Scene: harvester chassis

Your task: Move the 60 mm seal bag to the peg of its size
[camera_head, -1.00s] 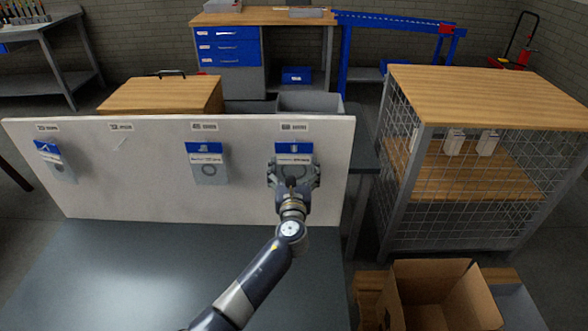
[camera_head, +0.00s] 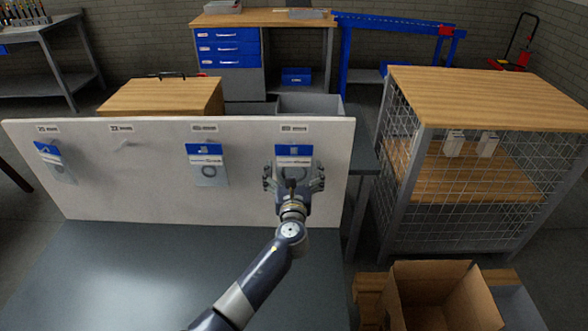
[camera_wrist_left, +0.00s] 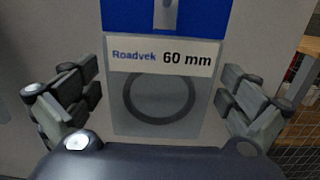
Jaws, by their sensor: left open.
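The 60 mm seal bag (camera_head: 294,153) has a blue header and hangs on the pale board (camera_head: 140,195), below the rightmost label (camera_head: 294,128). In the left wrist view the bag (camera_wrist_left: 162,105) reads "Roadvek 60 mm" and shows a dark ring. Its peg is not clearly visible. My left gripper (camera_head: 294,180) is open in front of the bag's lower part. In the wrist view its fingers (camera_wrist_left: 160,100) stand apart on both sides of the bag, with gaps to it. The small label texts in the head view are too blurred to read surely. My right gripper is not in view.
Other seal bags hang at the far left (camera_head: 54,160) and left of my gripper (camera_head: 207,165). The second peg from the left (camera_head: 122,143) is bare. A grey table (camera_head: 120,275) lies clear below the board. A wire-mesh cage (camera_head: 480,160) stands at right.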

